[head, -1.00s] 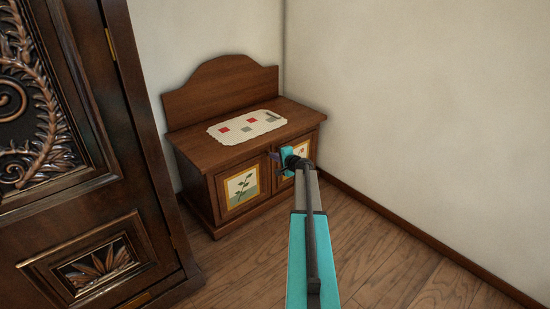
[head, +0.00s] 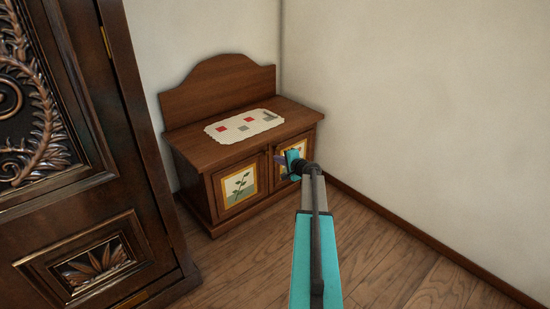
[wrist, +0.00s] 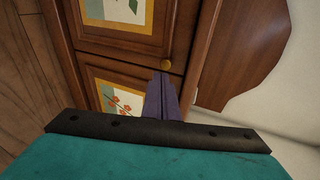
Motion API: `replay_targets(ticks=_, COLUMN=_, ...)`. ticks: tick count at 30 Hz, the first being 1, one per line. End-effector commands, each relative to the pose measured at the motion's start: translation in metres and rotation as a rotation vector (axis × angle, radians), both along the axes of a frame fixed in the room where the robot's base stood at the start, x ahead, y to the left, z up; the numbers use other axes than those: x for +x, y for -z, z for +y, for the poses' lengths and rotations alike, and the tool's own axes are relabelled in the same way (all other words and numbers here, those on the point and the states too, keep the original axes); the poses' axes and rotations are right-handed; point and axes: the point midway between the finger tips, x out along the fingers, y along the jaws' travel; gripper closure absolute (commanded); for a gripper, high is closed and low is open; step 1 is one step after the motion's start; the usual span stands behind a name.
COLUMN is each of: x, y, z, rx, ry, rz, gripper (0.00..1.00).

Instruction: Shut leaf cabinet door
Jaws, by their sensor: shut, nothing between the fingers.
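The leaf cabinet door (head: 239,188) is the left door of the low wooden cabinet, with a green leafy sprig on its gold-framed panel. It looks flush with the cabinet front, or nearly so. In the wrist view, which is turned sideways, part of this door (wrist: 150,40) is at the top, with a round brass knob (wrist: 167,64) near its edge. My gripper (head: 281,158) is shut and empty in front of the right door, close to where the doors meet. Its purple fingers show in the wrist view (wrist: 163,80), pointing near the knob. I cannot tell whether they touch anything.
The right door, with red flowers (wrist: 122,103), is partly hidden by my gripper. A pale cloth with coloured squares (head: 243,126) lies on the cabinet top. A large carved armoire (head: 135,150) stands at left. The wall is close on the right; the wooden floor (head: 390,265) in front is clear.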

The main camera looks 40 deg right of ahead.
Motion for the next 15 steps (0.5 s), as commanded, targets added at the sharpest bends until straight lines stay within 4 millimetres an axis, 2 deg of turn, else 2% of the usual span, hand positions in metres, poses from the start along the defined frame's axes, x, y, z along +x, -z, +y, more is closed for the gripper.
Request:
replay_targets(ticks=6, x=-0.031, y=-0.013, z=0.005, rx=0.001, ry=0.003, rz=0.000, gripper=1.00)
replay_targets(ticks=15, x=-0.064, y=-0.023, z=0.009, rx=0.000, ry=0.001, rz=0.001, gripper=1.00)
